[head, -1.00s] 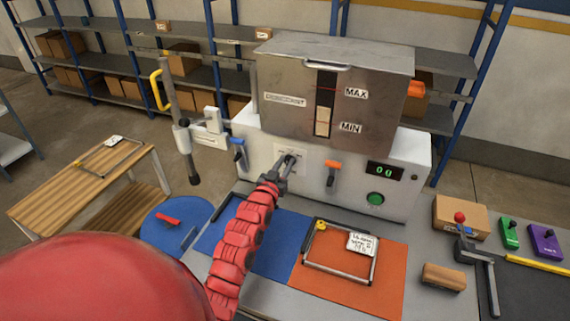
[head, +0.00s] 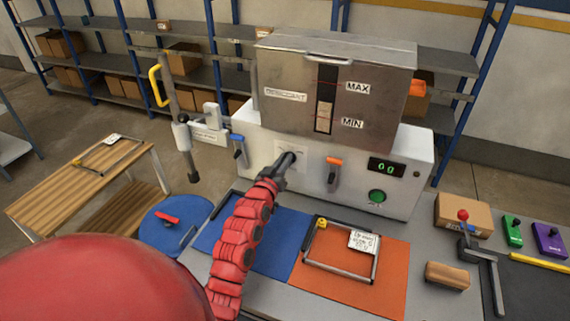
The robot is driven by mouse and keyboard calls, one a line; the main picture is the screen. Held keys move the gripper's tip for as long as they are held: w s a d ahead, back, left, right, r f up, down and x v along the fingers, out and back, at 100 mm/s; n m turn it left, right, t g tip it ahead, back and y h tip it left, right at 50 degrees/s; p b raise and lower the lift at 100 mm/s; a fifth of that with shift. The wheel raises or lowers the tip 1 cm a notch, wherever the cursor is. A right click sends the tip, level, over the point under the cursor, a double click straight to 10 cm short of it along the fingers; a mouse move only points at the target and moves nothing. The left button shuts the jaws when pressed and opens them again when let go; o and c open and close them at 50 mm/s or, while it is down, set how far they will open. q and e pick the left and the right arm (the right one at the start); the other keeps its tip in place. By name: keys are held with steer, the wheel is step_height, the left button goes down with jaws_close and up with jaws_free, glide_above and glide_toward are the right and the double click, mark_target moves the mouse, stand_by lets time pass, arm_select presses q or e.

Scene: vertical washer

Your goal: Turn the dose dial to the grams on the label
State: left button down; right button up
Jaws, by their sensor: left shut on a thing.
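The dosing machine has a white body (head: 400,205) with a metal hopper (head: 385,85) on top. The dose dial sits on a pale plate (head: 281,149) on the machine's front and is mostly hidden by my left gripper. My left gripper (head: 289,158) is shut on the dial. The green display (head: 386,168) appears to read 00. The label (head: 363,240), with small text I cannot read for sure, is on a metal frame (head: 342,276) on the orange mat (head: 393,285). My right gripper is not in view.
A blue-handled lever (head: 238,148) and an orange-handled lever (head: 333,172) flank the dial. A green button (head: 377,196) is below the display.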

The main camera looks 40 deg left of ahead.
arm_select(q)
steer(key=shift+s+a+f+n+b, duration=0.15)
steer(key=shift+n+b, duration=0.15)
steer(key=shift+n, duration=0.85)
steer(key=shift+w+a+f+n+b, duration=0.15)
steer(key=shift+n+b, duration=0.15)
steer(key=shift+n, duration=0.9)
steer(key=shift+s+a+n+b, duration=0.15)
steer(key=shift+n+b, duration=0.15)
steer(key=shift+n, duration=0.85)
steer(key=c, duration=0.9)
jaws_free()
